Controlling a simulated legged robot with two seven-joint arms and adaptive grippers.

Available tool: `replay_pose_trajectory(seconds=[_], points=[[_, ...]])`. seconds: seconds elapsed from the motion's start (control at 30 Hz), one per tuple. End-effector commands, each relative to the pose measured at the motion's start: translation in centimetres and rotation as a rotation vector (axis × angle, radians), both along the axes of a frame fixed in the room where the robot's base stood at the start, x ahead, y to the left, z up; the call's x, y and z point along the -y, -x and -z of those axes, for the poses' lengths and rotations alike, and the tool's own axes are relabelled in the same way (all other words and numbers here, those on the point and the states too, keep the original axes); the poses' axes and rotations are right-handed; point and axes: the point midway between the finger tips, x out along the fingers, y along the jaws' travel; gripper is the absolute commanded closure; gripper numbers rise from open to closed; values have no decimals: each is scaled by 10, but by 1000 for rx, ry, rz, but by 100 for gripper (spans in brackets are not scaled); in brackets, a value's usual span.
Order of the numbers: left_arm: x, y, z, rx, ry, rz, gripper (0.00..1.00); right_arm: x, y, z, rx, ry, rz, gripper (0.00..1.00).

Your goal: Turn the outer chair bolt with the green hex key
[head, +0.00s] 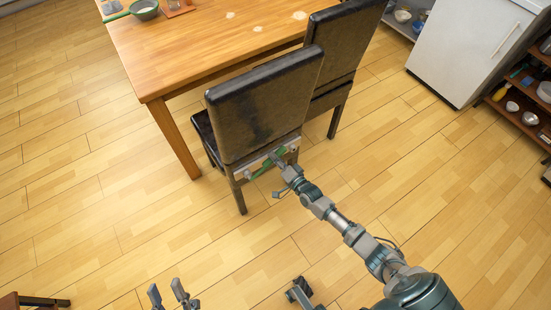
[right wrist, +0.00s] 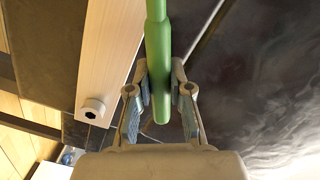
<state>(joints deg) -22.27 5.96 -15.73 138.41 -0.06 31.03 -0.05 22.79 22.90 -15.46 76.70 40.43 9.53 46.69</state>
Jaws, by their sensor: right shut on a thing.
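The green hex key (head: 264,168) is at the lower back of the nearer dark chair (head: 265,105). My right gripper (head: 277,160) is shut on it. In the right wrist view the green shaft (right wrist: 158,40) runs up between the two fingers of my right gripper (right wrist: 160,92). A pale rail (right wrist: 108,55) lies left of the key there, with a round bolt head (right wrist: 94,108) at its lower end, apart from the key. The key's far tip is out of that view. My left gripper (head: 167,294) is low in the head view, fingers apart and empty.
A second dark chair (head: 345,50) stands close behind the first one. The wooden table (head: 190,50) is beyond them, with a green-handled pan (head: 145,9). A white cabinet (head: 465,50) and shelves are at the right.

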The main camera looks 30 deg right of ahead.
Motion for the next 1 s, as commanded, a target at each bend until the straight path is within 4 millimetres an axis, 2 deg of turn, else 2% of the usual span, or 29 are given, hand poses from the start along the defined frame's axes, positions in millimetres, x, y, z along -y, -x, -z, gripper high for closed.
replay_pose_trajectory(seconds=[0.37,0.73,0.77,0.83,0.87,1.0], points=[[0,0,1,-1,0,0,60,0,-1,0,0,0,0,100],[0,-1,9,-10,-1,0,60,0,-11,1,-1,0,0,100],[0,-1,8,-9,-1,0,60,0,-11,0,-1,0,0,73],[0,0,7,-8,0,0,60,0,-11,0,0,0,0,56],[0,0,7,-8,0,0,60,0,-11,-1,0,0,0,51],[0,0,7,-8,0,0,60,0,-11,-1,0,0,0,51]])
